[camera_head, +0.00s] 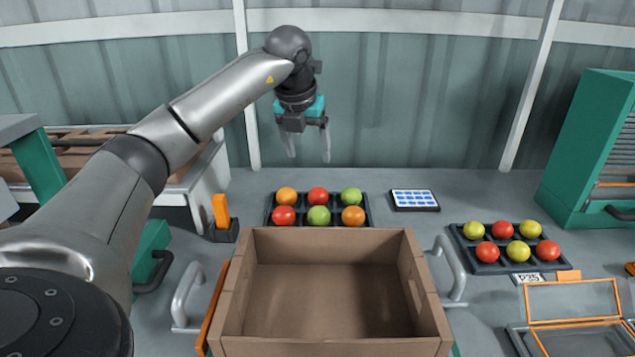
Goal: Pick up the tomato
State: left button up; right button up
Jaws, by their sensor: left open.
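Red tomatoes sit in two dark trays on the grey bench. In the near-centre tray (268,222), one red tomato (318,196) is in the back row middle and another red tomato (284,216) is front left. Green and orange fruits fill the other cups. The right tray (455,232) holds a red tomato (502,230) at back, red tomatoes (487,252) at front, and yellow-green ones. My left gripper (309,158) is open and empty, pointing down above the back of the centre tray, apart from the fruits. My right gripper is not in view.
An empty brown crate (330,347) stands in front of the centre tray, between two grey handles. A small tablet (414,200) lies right of that tray. An orange-handled tool in a holder (222,232) stands at left. A green cabinet (585,150) stands at right.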

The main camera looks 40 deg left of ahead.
pick_arm(q)
jog(key=b, duration=0.3)
send_near(317, 190)
jog(key=x, duration=0.4)
jog(key=shift+s+f, duration=0.1)
jog(key=shift+f, duration=0.25)
jog(key=shift+b+x, duration=0.9)
jog(key=shift+x, duration=0.8)
jog(key=shift+b+x, duration=0.4)
jog(key=shift+x, duration=0.7)
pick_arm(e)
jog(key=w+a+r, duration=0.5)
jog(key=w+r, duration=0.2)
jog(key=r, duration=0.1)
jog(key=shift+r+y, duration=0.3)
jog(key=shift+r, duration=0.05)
pick_arm(q)
jog(key=c, duration=0.7)
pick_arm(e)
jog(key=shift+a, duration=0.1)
pick_arm(q)
jog(key=shift+r, duration=0.1)
